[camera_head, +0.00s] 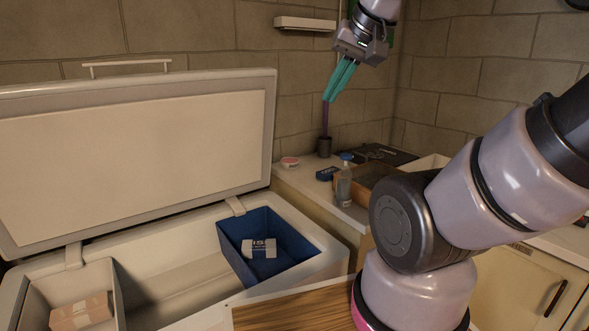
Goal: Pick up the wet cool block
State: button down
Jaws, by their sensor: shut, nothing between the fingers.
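An open white chest freezer (180,277) fills the lower left, its lid raised. Inside it, a small white block with dark print (260,249) lies in a blue bin (291,262) at the right end. A pinkish block with a pale label (81,312) lies in the left compartment. I cannot tell from this view which block is wet or cool. My gripper (329,99) has teal fingers pressed together, pointing down.
On the counter (299,180) stand a clear bottle with a blue cap (343,187), a dark cup (324,146), a small blue box (327,173), a pink-topped tub (290,162) and a brown box (372,181). A wooden top (290,315) is in front. A shelf (305,24) is on the wall.

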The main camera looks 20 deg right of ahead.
aim_at(326, 175)
jog(key=i+l+u, duration=0.1)
jog(key=l+u, duration=0.25)
jog(key=l, duration=0.35)
jog(key=l+u, duration=0.35)
jog(key=l, duration=0.3)
jog(key=l+u, duration=0.4)
jog(key=l, duration=0.3)
